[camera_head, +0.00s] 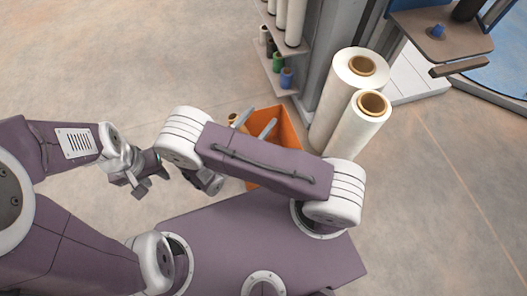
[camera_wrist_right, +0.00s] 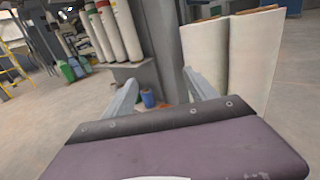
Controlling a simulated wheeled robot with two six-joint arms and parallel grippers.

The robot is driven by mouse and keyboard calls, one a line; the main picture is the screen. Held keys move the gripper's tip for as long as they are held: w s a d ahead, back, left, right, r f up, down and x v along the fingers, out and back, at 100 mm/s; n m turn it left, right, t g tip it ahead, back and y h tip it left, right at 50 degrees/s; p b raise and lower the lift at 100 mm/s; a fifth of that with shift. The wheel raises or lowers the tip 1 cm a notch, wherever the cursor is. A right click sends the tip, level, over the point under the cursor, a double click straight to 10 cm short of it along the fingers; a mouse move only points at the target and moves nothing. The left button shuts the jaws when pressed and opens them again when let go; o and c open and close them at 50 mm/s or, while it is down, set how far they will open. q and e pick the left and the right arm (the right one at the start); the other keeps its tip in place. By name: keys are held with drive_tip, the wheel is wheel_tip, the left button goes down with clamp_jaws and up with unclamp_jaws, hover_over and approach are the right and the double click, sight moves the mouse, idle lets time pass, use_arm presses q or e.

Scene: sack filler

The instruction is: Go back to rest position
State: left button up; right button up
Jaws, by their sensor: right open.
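My right gripper (camera_head: 257,121) shows two grey fingers apart over an orange crate (camera_head: 288,132), with my purple arm link crossing in front. In the right wrist view the gripper (camera_wrist_right: 159,85) is open, with nothing between its fingers. My left gripper (camera_head: 136,185) is at the left, over bare floor and beside my right arm's white joint. Its fingers are small and partly hidden, so I cannot tell if they are open or shut. I see nothing held in it.
Two large white film rolls (camera_head: 345,122) stand right of the crate. A rack with small coloured spools (camera_head: 278,62) stands behind it. A brown-topped table (camera_head: 440,35) is at the upper right. Floor (camera_head: 90,60) at the upper left and lower right is clear.

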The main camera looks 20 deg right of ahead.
idle(0.6)
drive_tip(key=d+r+m+g+h+p, duration=0.1)
drive_tip(key=d+r+m+g+p, duration=0.3)
drive_tip(key=d+r+m+g, duration=0.6)
drive_tip(key=s+d+r+m+g+y+p, duration=0.1)
drive_tip(key=s+m+g+y, duration=0.1)
drive_tip(key=s+m+y, duration=0.4)
drive_tip(key=s+d+r+m+g+y+p, duration=0.15)
drive_tip(key=s+m+y, duration=0.25)
drive_tip(key=s, duration=0.5)
drive_tip(key=w+a+f+m+t+y+p, duration=0.1)
drive_tip(key=w+a+m+t+y+p, duration=0.1)
drive_tip(key=w+a+m+t+y, duration=0.6)
wheel_tip(320, 180, up, 36)
drive_tip(key=s+a+n+g+h+p, duration=0.1)
drive_tip(key=s+n+g+h+p, duration=0.1)
drive_tip(key=p, duration=3.4)
drive_tip(key=shift+s+a+r+n+g, duration=0.15)
drive_tip(key=shift+a+n+g, duration=0.25)
drive_tip(key=shift+g, duration=0.45)
